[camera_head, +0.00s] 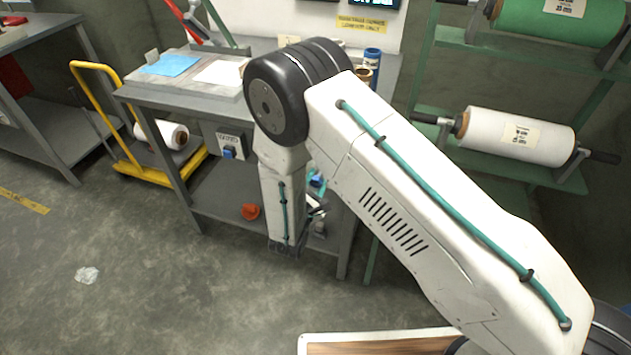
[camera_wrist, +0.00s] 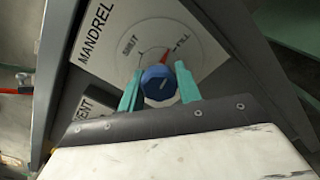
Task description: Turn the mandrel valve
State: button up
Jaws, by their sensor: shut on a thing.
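The mandrel valve's round blue knob (camera_wrist: 158,84) sits on a white dial plate (camera_wrist: 128,22) lettered MANDREL, with SHUT on one side and FILL on the other. A red pointer (camera_wrist: 172,64) shows at the knob's edge on the FILL side. My gripper (camera_wrist: 159,75) has its two teal fingers on either side of the knob and is shut on it. In the head view my arm hides most of the gripper and the valve; only small teal and blue parts show beside the wrist, under the bench.
A second label (camera_wrist: 95,105), seemingly VENT, is partly cut off by my wrist. In the head view, another box with a blue knob (camera_head: 229,152) hangs under the bench (camera_head: 150,98). An orange object (camera_head: 250,211) lies on the lower shelf. A yellow cart (camera_head: 150,177) stands left.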

jog(key=n, duration=0.4)
jog(key=shift+n, duration=0.3)
jog(key=n, duration=0.3)
jog(key=shift+n, duration=0.3)
jog(key=n, duration=0.3)
jog(key=shift+n, duration=2)
jog(key=o, duration=1)
jog(key=shift+s, duration=0.1)
jog(key=shift+c, duration=0.2)
jog(key=v, duration=0.7)
jog(key=shift+s, duration=0.35)
